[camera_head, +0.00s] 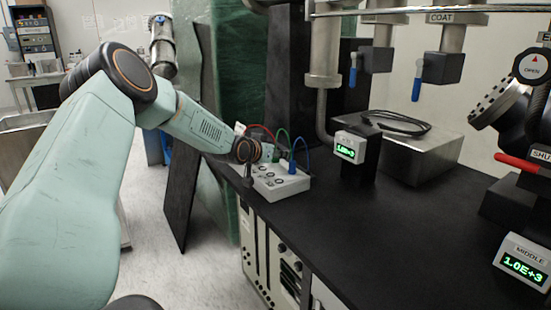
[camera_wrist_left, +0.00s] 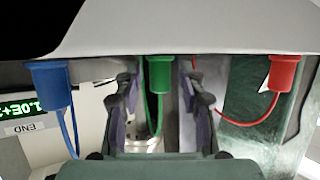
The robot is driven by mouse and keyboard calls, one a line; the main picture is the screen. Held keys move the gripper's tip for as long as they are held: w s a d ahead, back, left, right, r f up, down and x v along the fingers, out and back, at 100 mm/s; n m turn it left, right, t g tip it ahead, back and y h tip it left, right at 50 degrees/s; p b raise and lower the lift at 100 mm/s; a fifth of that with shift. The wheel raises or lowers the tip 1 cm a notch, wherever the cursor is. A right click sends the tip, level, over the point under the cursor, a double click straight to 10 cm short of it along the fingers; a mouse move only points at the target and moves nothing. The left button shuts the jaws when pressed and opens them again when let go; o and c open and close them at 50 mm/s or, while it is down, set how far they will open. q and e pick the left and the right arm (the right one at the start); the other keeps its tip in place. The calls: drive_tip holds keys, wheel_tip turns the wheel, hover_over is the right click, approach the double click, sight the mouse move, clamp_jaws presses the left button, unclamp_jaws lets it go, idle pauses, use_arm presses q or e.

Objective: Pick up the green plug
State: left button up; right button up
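The green plug (camera_wrist_left: 158,74) stands in the face of the white box (camera_head: 282,183), between a blue plug (camera_wrist_left: 51,82) and a red plug (camera_wrist_left: 283,74). My left gripper (camera_wrist_left: 160,68) is open, with one finger on each side of the green plug. A narrow gap shows between the plug and each finger, so it does not look gripped. My right gripper is not in view.
The box sits at the left edge of a black bench (camera_head: 370,230). Red and blue cables (camera_head: 300,143) loop close to the gripper. A small green-digit display (camera_head: 349,147) stands to the right, beside a metal box (camera_head: 420,152). The bench front is clear.

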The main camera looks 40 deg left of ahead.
use_arm(q)
clamp_jaws()
idle(0.3)
